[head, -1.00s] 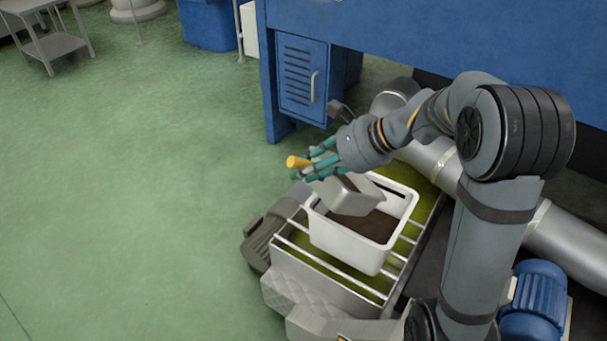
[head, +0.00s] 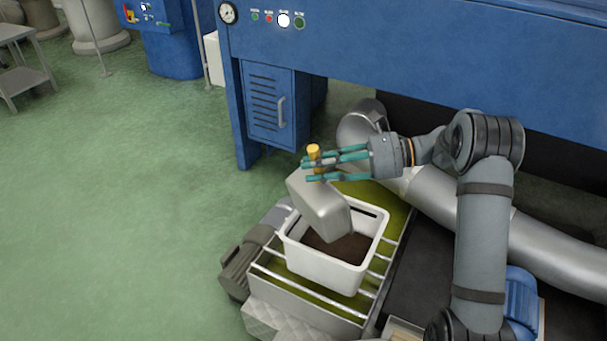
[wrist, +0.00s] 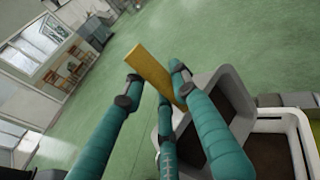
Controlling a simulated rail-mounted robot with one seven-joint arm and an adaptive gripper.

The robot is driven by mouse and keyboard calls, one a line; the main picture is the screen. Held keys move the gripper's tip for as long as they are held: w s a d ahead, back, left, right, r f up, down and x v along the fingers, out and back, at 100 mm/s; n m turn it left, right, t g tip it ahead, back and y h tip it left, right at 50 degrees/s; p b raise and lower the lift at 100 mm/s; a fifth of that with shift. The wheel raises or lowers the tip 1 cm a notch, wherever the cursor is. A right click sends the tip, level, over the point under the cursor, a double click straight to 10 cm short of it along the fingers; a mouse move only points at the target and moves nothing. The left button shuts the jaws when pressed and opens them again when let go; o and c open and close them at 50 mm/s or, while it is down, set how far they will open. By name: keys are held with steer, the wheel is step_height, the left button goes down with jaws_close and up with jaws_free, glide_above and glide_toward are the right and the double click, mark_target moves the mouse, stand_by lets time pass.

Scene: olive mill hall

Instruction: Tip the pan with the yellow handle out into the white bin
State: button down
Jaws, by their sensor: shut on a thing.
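My gripper (head: 325,163), with teal fingers, is shut on the yellow handle (head: 314,152) of a grey metal pan (head: 322,207). The pan is steeply tilted above the white bin (head: 323,268), its underside turned to the head camera and its low end over the bin's opening. Dark brown material lies inside the bin. In the wrist view the yellow handle (wrist: 150,72) stands between the fingers (wrist: 160,95). The pan's rim (wrist: 165,128) and the white bin (wrist: 295,128) show at the right. The head view hides the pan's inside.
The bin stands on a rack of metal bars (head: 310,291) over a trough of green liquid. A large silver pipe (head: 440,200) runs behind it. A blue machine with a cabinet (head: 270,105) is at the back. Open green floor lies to the left.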

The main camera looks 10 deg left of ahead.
steer(key=w+d+f+m+y+b, duration=0.2)
steer(key=w+d+m+y+b, duration=0.4)
steer(key=w+d+b, duration=0.4)
steer(key=shift+d+t+y, duration=0.4)
steer(key=shift+d+y, duration=0.25)
steer(key=shift+y, duration=0.25)
stand_by(2.1)
